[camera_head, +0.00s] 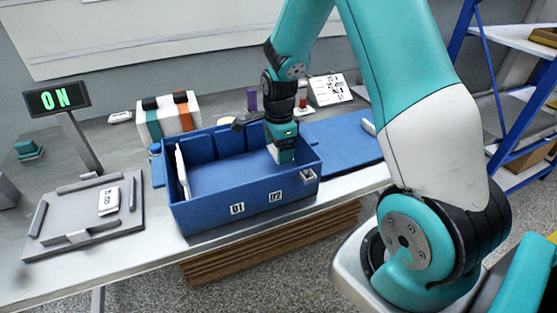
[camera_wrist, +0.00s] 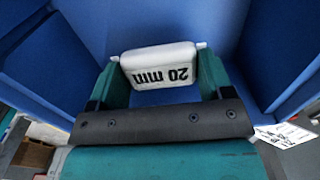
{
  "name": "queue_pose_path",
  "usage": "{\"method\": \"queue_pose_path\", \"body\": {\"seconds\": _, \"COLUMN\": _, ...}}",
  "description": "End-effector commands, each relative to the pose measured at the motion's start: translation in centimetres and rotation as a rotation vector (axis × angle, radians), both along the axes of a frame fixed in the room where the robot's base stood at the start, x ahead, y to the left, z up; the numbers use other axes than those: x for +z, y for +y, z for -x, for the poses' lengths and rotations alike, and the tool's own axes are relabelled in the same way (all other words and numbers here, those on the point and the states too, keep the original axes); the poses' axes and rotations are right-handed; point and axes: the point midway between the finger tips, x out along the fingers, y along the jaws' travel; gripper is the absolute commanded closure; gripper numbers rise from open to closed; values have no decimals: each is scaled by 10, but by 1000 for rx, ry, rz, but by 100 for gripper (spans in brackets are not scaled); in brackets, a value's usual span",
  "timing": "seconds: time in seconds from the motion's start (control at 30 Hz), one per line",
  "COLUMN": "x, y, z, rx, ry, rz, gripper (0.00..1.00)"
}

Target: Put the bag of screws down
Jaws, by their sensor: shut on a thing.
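The bag of screws (camera_wrist: 160,66) is a white packet marked "20 mm", seen in the wrist view between the two teal fingers. My gripper (camera_wrist: 161,78) is shut on it. In the head view my gripper (camera_head: 283,158) points down inside the right part of the blue bin (camera_head: 205,214). The bag is hidden there by the gripper and the bin's front wall. Blue walls surround the bag in the wrist view. I cannot tell whether it touches the bin floor.
A white flat piece (camera_head: 182,172) stands in the bin's left end. A blue mat (camera_head: 345,143) lies right.

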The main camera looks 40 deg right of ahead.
Motion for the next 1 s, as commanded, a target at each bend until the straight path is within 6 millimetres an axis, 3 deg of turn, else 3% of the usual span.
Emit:
{"method": "queue_pose_path", "body": {"seconds": 0.4, "x": -44, "y": 1, "z": 0, "rx": 2, "ry": 0, "rz": 0, "gripper": 51}}
{"method": "queue_pose_path", "body": {"seconds": 0.73, "x": -47, "y": 1, "z": 0, "rx": 1, "ry": -1, "rz": 0, "gripper": 51}}
{"method": "queue_pose_path", "body": {"seconds": 0.77, "x": -47, "y": 1, "z": 0, "rx": 1, "ry": -1, "rz": 0, "gripper": 24}}
{"method": "queue_pose_path", "body": {"seconds": 0.87, "x": -46, "y": 1, "z": 0, "rx": 1, "ry": -1, "rz": 0, "gripper": 1}}
{"method": "queue_pose_path", "body": {"seconds": 1.0, "x": -46, "y": 1, "z": 0, "rx": 1, "ry": -1, "rz": 0, "gripper": 1}}
